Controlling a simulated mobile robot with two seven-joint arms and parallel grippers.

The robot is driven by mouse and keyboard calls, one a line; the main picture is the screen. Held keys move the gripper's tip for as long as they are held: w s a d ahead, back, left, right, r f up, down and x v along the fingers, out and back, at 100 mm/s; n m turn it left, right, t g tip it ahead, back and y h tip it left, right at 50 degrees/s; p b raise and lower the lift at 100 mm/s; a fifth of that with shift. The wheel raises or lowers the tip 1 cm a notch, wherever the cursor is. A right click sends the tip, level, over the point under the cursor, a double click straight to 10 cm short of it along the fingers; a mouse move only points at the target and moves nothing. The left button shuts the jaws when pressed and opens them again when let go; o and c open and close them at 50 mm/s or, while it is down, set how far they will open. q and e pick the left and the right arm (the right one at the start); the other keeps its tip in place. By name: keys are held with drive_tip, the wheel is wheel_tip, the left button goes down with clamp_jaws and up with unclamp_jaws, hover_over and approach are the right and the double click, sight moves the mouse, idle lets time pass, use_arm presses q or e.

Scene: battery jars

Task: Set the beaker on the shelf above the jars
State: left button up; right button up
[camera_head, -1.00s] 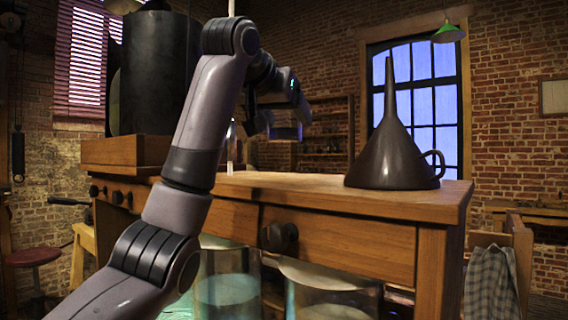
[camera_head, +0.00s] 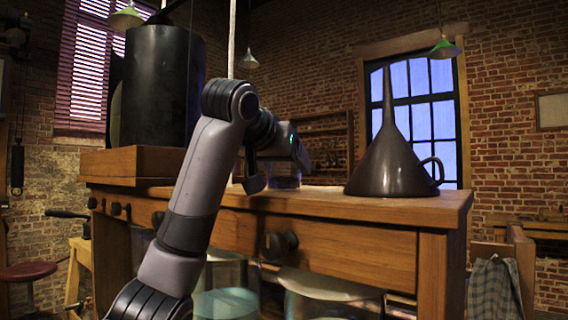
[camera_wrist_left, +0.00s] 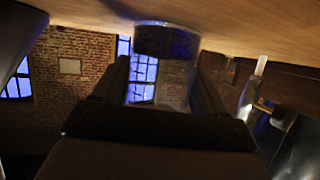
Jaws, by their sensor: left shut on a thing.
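The beaker (camera_head: 284,178) is a small translucent bluish-grey vessel at the back of the wooden shelf, partly hidden by my left wrist. In the left wrist view the beaker (camera_wrist_left: 167,42) shows dark blue between my finger ends, close to the wood. I cannot tell whether it touches the shelf. My left gripper (camera_head: 296,160) is shut on the beaker and low over the shelf top (camera_head: 330,203); its fingers also show in the left wrist view (camera_wrist_left: 160,85). Glass jars (camera_head: 226,303) with pale liquid stand below the shelf. My right gripper is not in view.
A tall dark metal funnel (camera_head: 392,165) stands on the shelf at the right. A large black cylinder (camera_head: 160,88) on a wooden box (camera_head: 125,163) stands at the left. The shelf's front part between my arm and the funnel is clear.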

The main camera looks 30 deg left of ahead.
use_arm(q)
drive_tip(key=o, duration=1.1)
drive_tip(key=shift+r, duration=0.2)
drive_tip(key=shift+s+d, duration=0.1)
drive_tip(key=shift+s, duration=0.25)
drive_tip(key=b+v, duration=0.2)
drive_tip(key=v, duration=0.7)
drive_tip(key=shift+s, duration=0.1)
drive_tip(key=shift+b+v, duration=0.4)
drive_tip(key=shift+v, duration=0.6)
